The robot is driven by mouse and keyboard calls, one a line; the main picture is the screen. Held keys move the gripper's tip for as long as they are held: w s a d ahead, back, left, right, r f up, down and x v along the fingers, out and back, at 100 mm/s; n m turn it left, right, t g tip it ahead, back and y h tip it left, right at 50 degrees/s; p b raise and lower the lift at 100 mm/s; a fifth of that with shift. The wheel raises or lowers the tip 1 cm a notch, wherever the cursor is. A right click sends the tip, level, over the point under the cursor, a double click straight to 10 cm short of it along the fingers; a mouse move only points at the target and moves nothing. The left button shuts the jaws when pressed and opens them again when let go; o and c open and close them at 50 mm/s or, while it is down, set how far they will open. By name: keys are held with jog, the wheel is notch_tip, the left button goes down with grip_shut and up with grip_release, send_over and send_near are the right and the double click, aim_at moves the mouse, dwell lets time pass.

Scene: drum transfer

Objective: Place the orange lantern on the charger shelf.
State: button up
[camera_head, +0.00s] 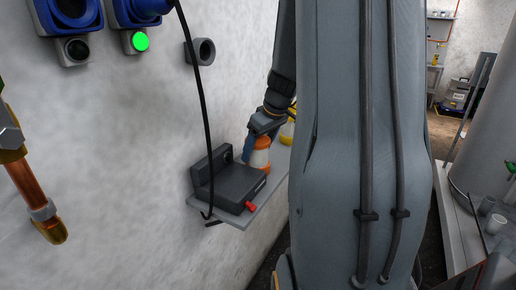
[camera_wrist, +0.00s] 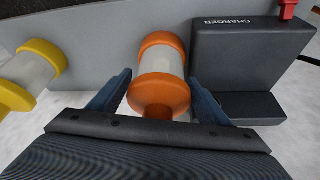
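The orange lantern (camera_head: 260,156) has orange ends and a pale middle. It is beside the charger's left side in the wrist view (camera_wrist: 160,77), between the two blue fingers of my gripper (camera_wrist: 159,76). The fingertips are close to both sides of the lantern; whether they touch it cannot be told. The grey shelf (camera_head: 233,218) is fixed to the wall and bears the dark charger (camera_head: 233,187), marked CHARGER in the wrist view (camera_wrist: 235,60). In the head view, part of my gripper is seen behind the charger. Whether the lantern's base rests on the shelf is unclear.
A yellow lantern (camera_wrist: 40,67) is to the left in the wrist view. A red part (camera_head: 250,206) sticks out at the charger's front. A black cable (camera_head: 199,90) hangs down to the shelf. My arm hides the middle of the head view.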

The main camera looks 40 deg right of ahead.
jog(key=shift+o, duration=0.9)
jog(key=shift+r, duration=0.1)
jog(key=shift+r, duration=0.3)
jog(key=b+v, duration=0.1)
jog(key=v, duration=1)
jog(key=shift+s+r, duration=0.2)
jog(key=shift+d, duration=0.1)
